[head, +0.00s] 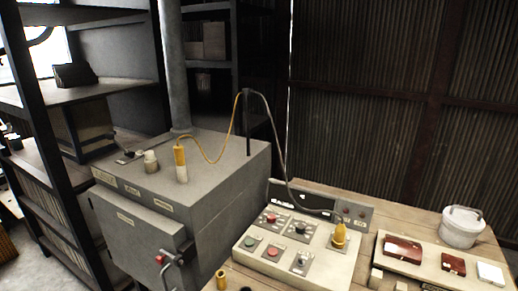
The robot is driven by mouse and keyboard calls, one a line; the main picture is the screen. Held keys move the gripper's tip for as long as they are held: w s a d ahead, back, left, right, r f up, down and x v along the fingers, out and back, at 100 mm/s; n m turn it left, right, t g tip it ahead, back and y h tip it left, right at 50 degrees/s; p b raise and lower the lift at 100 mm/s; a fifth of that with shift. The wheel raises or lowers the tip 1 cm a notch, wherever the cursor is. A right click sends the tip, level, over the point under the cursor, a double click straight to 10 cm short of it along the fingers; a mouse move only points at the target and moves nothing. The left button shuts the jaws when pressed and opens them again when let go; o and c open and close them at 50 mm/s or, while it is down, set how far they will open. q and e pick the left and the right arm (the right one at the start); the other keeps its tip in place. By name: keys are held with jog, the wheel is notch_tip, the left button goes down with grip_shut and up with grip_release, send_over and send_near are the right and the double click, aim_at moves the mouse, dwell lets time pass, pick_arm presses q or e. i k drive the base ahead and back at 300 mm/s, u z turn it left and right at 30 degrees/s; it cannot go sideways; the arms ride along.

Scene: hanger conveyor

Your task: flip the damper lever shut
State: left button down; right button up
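A grey metal oven-like cabinet (215,165) stands left of centre, with a vertical flue pipe (172,65) rising at its back. A small lever-like part (124,152) lies low at the left of the cabinet top, near the pipe's base. It may be the damper lever, but its label and exact position are too small to read. A red-knobbed handle (165,262) is on the cabinet's front door. Neither of my grippers shows in the head view.
A yellow-and-white plug (181,165) stands on the cabinet top, its cable looping over a dark post (247,125). A control box (285,245) with buttons and a yellow plug (339,236) sits on the wooden bench. A white bucket (461,228) and tray (420,275) are right. Shelving (105,90) stands left.

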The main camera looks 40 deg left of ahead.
aim_at(110, 135)
jog(key=u, duration=2.4)
jog(key=k, duration=0.6)
jog(key=u, duration=0.85)
jog(key=i, duration=0.75)
jog(key=u, duration=0.95)
jog(key=i, duration=1.15)
jog(key=z, duration=0.95)
jog(key=i, duration=0.95)
jog(key=z, duration=0.95)
